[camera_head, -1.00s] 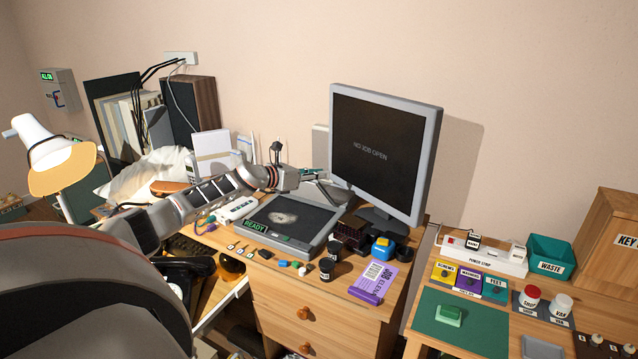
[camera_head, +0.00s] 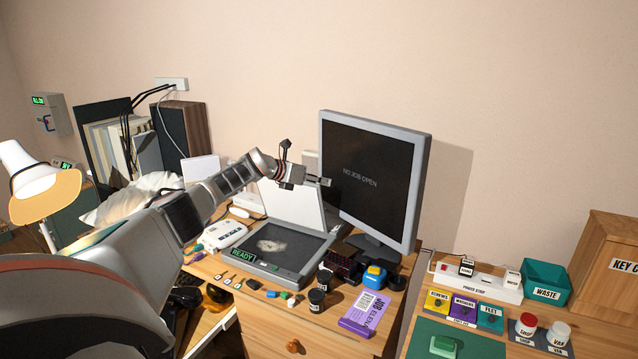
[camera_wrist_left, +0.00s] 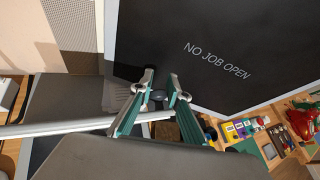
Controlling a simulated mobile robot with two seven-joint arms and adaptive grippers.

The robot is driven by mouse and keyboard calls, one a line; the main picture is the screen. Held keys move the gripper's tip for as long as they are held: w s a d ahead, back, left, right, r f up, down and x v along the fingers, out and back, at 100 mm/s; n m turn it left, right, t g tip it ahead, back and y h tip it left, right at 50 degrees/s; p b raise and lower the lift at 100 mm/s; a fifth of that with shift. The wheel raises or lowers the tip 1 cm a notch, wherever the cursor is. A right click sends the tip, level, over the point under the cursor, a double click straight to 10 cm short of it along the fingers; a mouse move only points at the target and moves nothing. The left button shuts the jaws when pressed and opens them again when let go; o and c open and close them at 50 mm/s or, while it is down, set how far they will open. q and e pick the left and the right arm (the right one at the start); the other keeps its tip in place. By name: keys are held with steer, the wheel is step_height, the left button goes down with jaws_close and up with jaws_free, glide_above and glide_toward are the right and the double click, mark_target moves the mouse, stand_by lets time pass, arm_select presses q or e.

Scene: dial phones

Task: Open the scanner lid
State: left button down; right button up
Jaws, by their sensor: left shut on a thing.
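The scanner (camera_head: 290,272) lies on the wooden desk, its dark bed bearing a pale smudge and a green READY sign at the front left. Its lid (camera_head: 292,207) stands raised at the bed's rear edge as a pale panel. My left gripper (camera_head: 322,182) is at the lid's top edge, in front of the monitor's left side, shut on the lid. In the left wrist view the two teal-sided fingers (camera_wrist_left: 161,88) are beside the lid's pale edge (camera_wrist_left: 70,127); the exact contact is partly hidden. My right gripper is in neither view.
The monitor (camera_head: 372,178) stands close to the right of my left gripper. A white desk phone (camera_head: 222,235) is left of the scanner.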

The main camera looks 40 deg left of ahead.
arm_select(q)
steer(key=shift+w+a+f+g, duration=0.1)
steer(key=shift+f+g, duration=0.2)
steer(key=shift+f, duration=0.35)
steer(key=c, duration=2)
jaws_free()
steer(key=shift+o, duration=0.2)
steer(key=shift+w+a, duration=0.1)
steer(key=shift+w, duration=0.05)
steer(key=shift+r, duration=0.15)
steer(key=shift+v, duration=0.85)
steer(key=v, duration=1)
